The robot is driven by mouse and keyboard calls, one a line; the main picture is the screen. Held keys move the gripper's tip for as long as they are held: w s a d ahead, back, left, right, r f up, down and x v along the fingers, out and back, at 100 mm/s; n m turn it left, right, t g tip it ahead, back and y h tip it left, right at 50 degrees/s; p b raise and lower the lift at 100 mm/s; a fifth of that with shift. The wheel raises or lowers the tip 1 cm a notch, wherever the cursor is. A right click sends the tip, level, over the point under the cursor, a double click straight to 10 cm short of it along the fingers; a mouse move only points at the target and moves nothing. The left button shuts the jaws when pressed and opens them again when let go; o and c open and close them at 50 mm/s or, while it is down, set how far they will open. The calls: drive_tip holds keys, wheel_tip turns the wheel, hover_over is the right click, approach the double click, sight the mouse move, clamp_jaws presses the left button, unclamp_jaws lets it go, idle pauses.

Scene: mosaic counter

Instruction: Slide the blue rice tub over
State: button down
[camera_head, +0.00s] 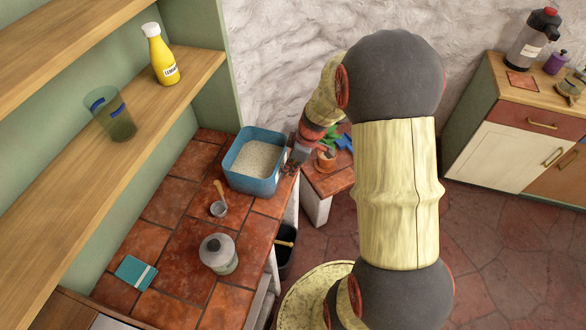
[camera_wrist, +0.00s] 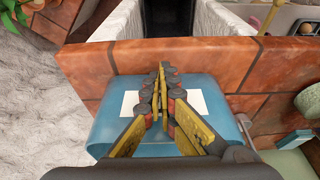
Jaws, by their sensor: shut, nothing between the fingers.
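The blue rice tub (camera_head: 240,176) stands on the tiled counter near its back right edge, open at the top and filled with white rice. My gripper (camera_head: 295,158) is at the tub's right side in the head view, low and close to its wall. In the wrist view my gripper (camera_wrist: 162,78) has its fingers together and empty, in front of the tub's blue side (camera_wrist: 110,128), which bears a white label (camera_wrist: 186,104). I cannot tell whether the fingers touch the tub.
A potted plant (camera_head: 326,160) stands beyond a gap to the right. A shelf (camera_head: 150,110) with a yellow bottle (camera_head: 161,58) and a glass (camera_head: 112,118) runs along the left.

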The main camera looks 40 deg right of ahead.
sight(229, 154)
drive_tip(key=w+a+b, duration=0.1)
drive_tip(key=w+a, duration=0.3)
drive_tip(key=w, duration=0.1)
drive_tip(key=w+a+b, duration=0.1)
drive_tip(key=w+a, duration=0.4)
drive_tip(key=w, duration=0.1)
drive_tip(key=w+a, duration=0.4)
drive_tip(key=w, duration=0.2)
drive_tip(key=shift+w+a+b, duration=0.25)
drive_tip(key=shift+a+b, duration=0.05)
drive_tip(key=shift+b, duration=0.1)
